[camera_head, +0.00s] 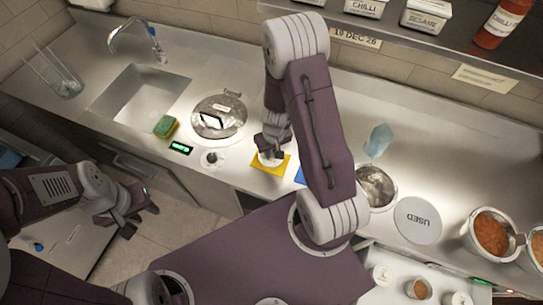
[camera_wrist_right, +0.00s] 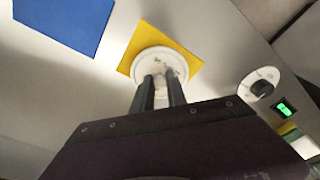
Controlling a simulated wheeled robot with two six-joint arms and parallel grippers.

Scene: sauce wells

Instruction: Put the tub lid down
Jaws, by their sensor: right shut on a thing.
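The tub lid (camera_wrist_right: 176,58) is a white round disc in the right wrist view, over a yellow square mat (camera_wrist_right: 193,66). My right gripper (camera_wrist_right: 163,80) is shut on it. In the head view my right gripper (camera_head: 270,148) points down at the yellow mat (camera_head: 284,168) on the counter, and the lid shows only as a pale edge beneath it. Whether the lid touches the mat cannot be told. My left gripper (camera_head: 132,216) is empty and open, over the floor in front of the counter.
A blue mat (camera_wrist_right: 66,22) lies beside the yellow one. A black knob (camera_head: 212,157), a green display (camera_head: 180,148), a sponge (camera_head: 166,126) and a lidded well (camera_head: 217,128) are to the left. A steel pot (camera_head: 384,196) and a round "USED" plate (camera_head: 418,222) are to the right.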

